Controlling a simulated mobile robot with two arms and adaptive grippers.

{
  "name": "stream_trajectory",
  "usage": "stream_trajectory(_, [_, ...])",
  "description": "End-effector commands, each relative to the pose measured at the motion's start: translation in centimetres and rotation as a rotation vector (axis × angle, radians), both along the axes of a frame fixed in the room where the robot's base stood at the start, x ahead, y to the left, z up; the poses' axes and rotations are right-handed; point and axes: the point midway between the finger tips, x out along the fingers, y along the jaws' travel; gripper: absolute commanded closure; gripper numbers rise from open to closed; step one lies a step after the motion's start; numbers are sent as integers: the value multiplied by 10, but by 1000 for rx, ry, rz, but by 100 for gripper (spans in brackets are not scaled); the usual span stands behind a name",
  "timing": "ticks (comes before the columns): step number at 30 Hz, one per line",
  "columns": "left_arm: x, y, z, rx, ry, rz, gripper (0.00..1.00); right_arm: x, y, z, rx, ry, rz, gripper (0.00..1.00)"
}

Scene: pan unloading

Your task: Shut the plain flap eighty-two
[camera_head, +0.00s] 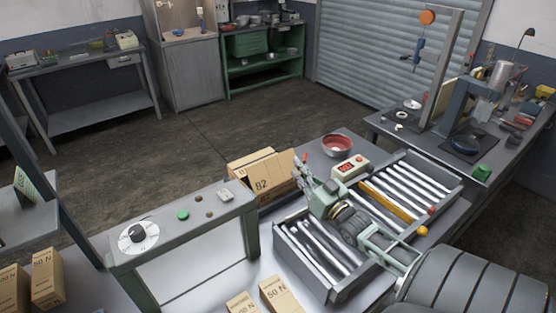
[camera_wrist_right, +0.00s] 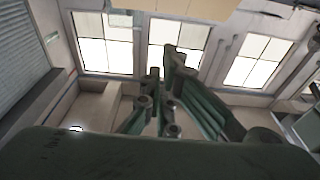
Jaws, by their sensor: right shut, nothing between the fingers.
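A cardboard box (camera_head: 240,176) stands on the grey bench in the middle of the head view. A tan panel marked 82 (camera_head: 272,181) faces me on it and looks raised at a slant; I cannot tell how far it stands open. My right gripper (camera_head: 301,170) is just right of this panel, with its fingers shut and empty. I cannot tell whether the fingertips touch the cardboard. In the right wrist view the green fingers (camera_wrist_right: 170,75) show together against bright windows, and the box is not clearly seen. My left gripper is out of view.
A red bowl (camera_head: 337,147) and a box with a red display (camera_head: 350,168) stand behind my gripper. Roller trays (camera_head: 330,291) lie under and beside my right arm. A green-grey frame with a dial (camera_head: 138,237) stands at left. Small cartons (camera_head: 281,297) lie in front.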

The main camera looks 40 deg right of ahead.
Motion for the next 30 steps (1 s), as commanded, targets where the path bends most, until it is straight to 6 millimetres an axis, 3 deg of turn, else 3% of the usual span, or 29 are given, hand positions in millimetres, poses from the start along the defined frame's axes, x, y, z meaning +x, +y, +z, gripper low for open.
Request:
stream_trajectory(4, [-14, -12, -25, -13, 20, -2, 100, 35, -4, 2, -3, -5, 1, 100])
stream_trajectory(9, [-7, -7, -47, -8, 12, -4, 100, 69, -8, 7, -3, -5, -1, 100])
stream_trajectory(17, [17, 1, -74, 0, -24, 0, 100, 89, -11, -10, -2, -2, -1, 100])
stream_trajectory(30, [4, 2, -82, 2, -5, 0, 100, 97, -12, -12, -1, 1, -1, 100])
